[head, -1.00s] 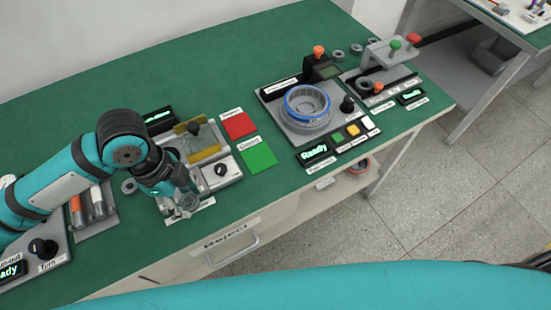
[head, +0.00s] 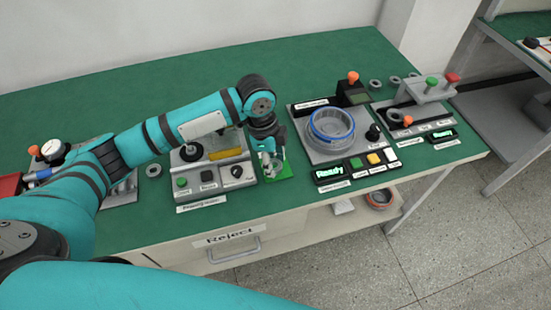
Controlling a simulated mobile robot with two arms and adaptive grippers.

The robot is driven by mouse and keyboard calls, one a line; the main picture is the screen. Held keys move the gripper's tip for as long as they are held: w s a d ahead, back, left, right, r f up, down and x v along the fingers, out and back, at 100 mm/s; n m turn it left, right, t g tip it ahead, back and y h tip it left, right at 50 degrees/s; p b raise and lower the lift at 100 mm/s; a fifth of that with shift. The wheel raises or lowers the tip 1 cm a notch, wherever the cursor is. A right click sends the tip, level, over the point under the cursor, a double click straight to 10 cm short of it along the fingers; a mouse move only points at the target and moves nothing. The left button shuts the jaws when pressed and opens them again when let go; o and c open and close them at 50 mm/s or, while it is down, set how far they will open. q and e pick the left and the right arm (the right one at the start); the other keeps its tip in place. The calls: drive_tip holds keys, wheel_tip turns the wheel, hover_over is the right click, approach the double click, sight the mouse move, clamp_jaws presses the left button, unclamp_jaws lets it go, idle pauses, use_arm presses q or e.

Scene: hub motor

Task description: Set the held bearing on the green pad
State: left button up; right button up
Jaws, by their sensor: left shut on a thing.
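My left gripper (head: 269,168) points down over the green pad (head: 284,173), at the right of the grey station with the yellow bar. It is shut on the bearing, which is small and mostly hidden among the fingers. I cannot tell whether the bearing touches the pad. Part of the pad shows around the fingers. The red pad is hidden behind my left arm. My right gripper is out of view.
The grey station (head: 188,190) with knobs stands just left of the gripper. A fixture with a blue-rimmed motor ring (head: 331,128) stands to the right, with a lit "Ready" display (head: 330,173). Loose rings (head: 394,81) lie at the back right. The table's front edge is close.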

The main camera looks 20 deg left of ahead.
sight(275, 167)
use_arm(q)
drive_tip(key=shift+w, duration=0.9)
drive_tip(key=shift+w+a+f, duration=0.2)
drive_tip(key=shift+w, duration=0.35)
wheel_tip(275, 167, down, 3)
drive_tip(key=shift+r+p, duration=0.15)
drive_tip(key=shift+p, duration=0.25)
drive_tip(key=shift+f, duration=0.5)
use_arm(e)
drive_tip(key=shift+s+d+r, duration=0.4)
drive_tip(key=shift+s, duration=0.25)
use_arm(q)
drive_tip(key=o, duration=1.2)
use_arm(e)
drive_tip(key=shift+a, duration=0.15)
use_arm(q)
drive_tip(key=r, duration=0.4)
drive_tip(key=a+r, duration=0.1)
drive_tip(key=r, duration=0.7)
drive_tip(key=shift+s+a+r+b, duration=0.1)
drive_tip(key=shift+a+b, duration=0.2)
drive_tip(key=shift+a, duration=0.1)
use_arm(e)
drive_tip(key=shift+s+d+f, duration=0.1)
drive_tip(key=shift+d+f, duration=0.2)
